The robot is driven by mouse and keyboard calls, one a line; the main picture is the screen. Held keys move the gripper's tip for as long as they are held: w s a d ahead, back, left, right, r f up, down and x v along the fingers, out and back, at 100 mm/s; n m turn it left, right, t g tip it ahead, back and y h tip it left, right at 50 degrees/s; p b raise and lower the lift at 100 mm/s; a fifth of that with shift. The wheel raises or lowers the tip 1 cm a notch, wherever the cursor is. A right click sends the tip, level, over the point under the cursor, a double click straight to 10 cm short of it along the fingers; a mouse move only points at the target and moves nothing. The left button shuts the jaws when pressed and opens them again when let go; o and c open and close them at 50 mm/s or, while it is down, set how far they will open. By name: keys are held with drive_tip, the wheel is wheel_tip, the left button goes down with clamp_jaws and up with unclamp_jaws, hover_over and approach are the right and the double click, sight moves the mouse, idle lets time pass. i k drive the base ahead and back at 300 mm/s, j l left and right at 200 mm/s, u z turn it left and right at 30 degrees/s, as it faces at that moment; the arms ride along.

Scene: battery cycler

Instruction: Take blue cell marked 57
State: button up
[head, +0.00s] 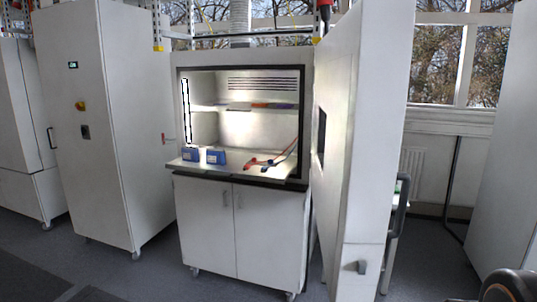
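Two blue box-shaped cells stand side by side near the front left edge of the open cabinet's shelf: a left blue cell (190,155) and a right blue cell (216,157). A small gap lies between them. Any number on them is too small to read, so I cannot tell which one is marked 57. My gripper is not in view; only a dark rounded part shows in the bottom right corner, and I cannot tell what it is.
The white cabinet (240,230) stands on casters. Its large door (365,150) is swung open on the right. A tall white cabinet (105,130) stands left. The grey floor (150,280) in front is clear.

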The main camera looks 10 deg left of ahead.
sight(190, 156)
drive_tip(key=i+j+u, duration=0.4)
drive_tip(key=i+j, duration=0.2)
drive_tip(key=j, duration=0.25)
drive_tip(key=i+j+u, duration=0.45)
drive_tip(key=i+j, duration=0.2)
drive_tip(key=i+u, duration=0.1)
drive_tip(key=i, duration=1.8)
drive_tip(key=i+u, duration=0.2)
drive_tip(key=i, duration=0.65)
drive_tip(key=i+l, duration=0.15)
